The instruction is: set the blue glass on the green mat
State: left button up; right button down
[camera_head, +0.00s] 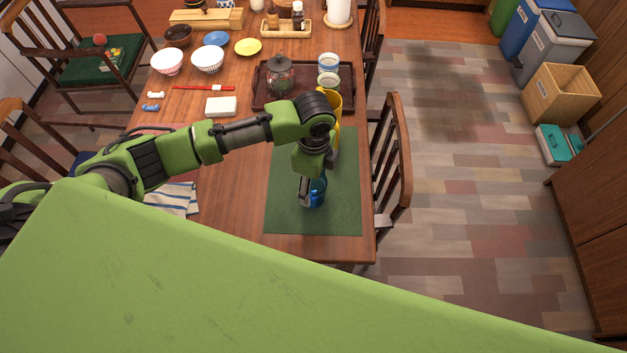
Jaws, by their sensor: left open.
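The blue glass (317,190) stands on the green mat (340,215), near the mat's middle. My left gripper (308,192) is right at the glass, on its left and upper side, with its fingers open. Part of the glass is hidden behind the gripper, and I cannot tell whether a finger touches it. The green mat lies flat at the near right end of the wooden table. My left arm crosses over the table from the left. My right gripper is not in view.
A yellow pitcher (334,105) stands just beyond my wrist. Behind it is a dark tray (262,98) with a glass teapot (280,75) and cups. Several bowls are at the far left. A striped cloth (178,200) lies left of the mat. A chair (396,160) stands on the right.

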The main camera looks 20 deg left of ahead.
pick_arm(q)
notch_tip(320, 180, up, 12)
jog(key=b, duration=0.1)
jog(key=shift+r, duration=0.15)
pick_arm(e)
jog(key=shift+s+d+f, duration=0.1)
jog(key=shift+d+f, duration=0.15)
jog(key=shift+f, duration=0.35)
